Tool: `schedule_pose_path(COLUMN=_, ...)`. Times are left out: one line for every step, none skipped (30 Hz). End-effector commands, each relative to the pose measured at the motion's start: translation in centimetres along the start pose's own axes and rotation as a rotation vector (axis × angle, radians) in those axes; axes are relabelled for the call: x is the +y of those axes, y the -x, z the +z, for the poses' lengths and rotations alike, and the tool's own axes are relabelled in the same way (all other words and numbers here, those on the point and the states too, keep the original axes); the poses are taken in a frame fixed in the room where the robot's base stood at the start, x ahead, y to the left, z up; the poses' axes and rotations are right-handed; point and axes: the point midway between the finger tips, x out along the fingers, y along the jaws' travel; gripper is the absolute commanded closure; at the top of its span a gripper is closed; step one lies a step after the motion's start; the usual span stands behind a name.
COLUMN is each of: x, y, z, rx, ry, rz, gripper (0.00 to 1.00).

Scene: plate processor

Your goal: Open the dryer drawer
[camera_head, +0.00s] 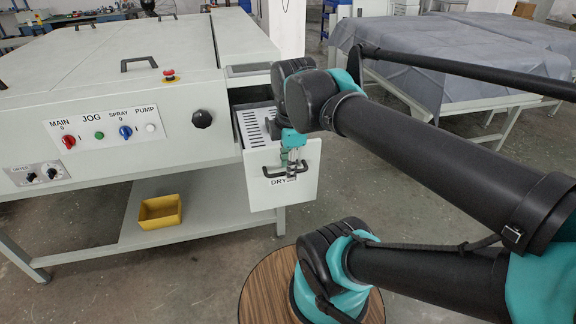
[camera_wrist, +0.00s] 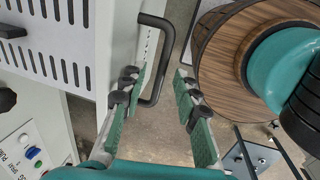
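The dryer drawer (camera_head: 262,190) is a light grey box with a slotted top and a front labelled "DRY...". It stands out from the right end of the white machine. Its black bar handle (camera_head: 292,174) is on the front, partly hidden by my gripper (camera_head: 291,158). The fingers are apart, with a clear gap between the bar and the right finger. The slotted drawer top (camera_wrist: 50,40) fills the upper left there.
The machine's control panel (camera_head: 105,135) is left of the drawer, with a black knob (camera_head: 202,119) beside it. A yellow bin (camera_head: 160,212) sits on the lower shelf. My round wooden-topped base is below right of the drawer. A covered table (camera_head: 460,70) stands behind right.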

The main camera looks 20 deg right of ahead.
Motion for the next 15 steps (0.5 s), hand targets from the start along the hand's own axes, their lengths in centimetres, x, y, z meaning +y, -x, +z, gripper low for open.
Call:
schedule_pose_path(x=0.0, y=0.4, z=0.0, rx=0.000, ry=0.000, rz=0.000, gripper=0.69)
schedule_pose_path(x=0.0, y=0.7, z=0.0, rx=0.000, ry=0.000, rz=0.000, gripper=0.69)
schedule_pose_path(x=0.0, y=1.1, z=0.0, rx=0.000, ry=0.000, rz=0.000, gripper=0.69)
schedule_pose_path(x=0.0, y=1.6, z=0.0, rx=0.000, ry=0.000, rz=0.000, gripper=0.69)
schedule_pose_path(x=0.0, y=2.0, z=0.0, rx=0.000, ry=0.000, rz=0.000, gripper=0.69)
schedule_pose_path(x=0.0, y=2.7, z=0.0, rx=0.000, ry=0.000, rz=0.000, gripper=0.69)
schedule_pose_path(x=-0.1, y=3.2, z=0.0, rx=0.000, ry=0.001, rz=0.000, gripper=0.69)
schedule_pose_path(x=0.0, y=3.8, z=0.0, rx=0.000, ry=0.001, rz=0.000, gripper=0.69)
schedule_pose_path(x=0.0, y=4.6, z=0.0, rx=0.000, ry=0.001, rz=0.000, gripper=0.69)
schedule_pose_path(x=0.0, y=5.2, z=0.0, rx=0.000, ry=0.001, rz=0.000, gripper=0.69)
schedule_pose_path(x=0.0, y=5.8, z=0.0, rx=0.000, ry=0.001, rz=0.000, gripper=0.69)
schedule_pose_path(x=0.0, y=6.5, z=0.0, rx=0.000, ry=0.001, rz=0.000, gripper=0.69)
schedule_pose_path(x=0.0, y=7.1, z=0.0, rx=0.000, ry=0.001, rz=0.000, gripper=0.69)
schedule_pose_path(x=0.0, y=7.6, z=0.0, rx=0.000, ry=0.001, rz=0.000, gripper=0.69)
schedule_pose_path(x=0.0, y=8.3, z=0.0, rx=0.000, ry=0.001, rz=0.000, gripper=0.69)
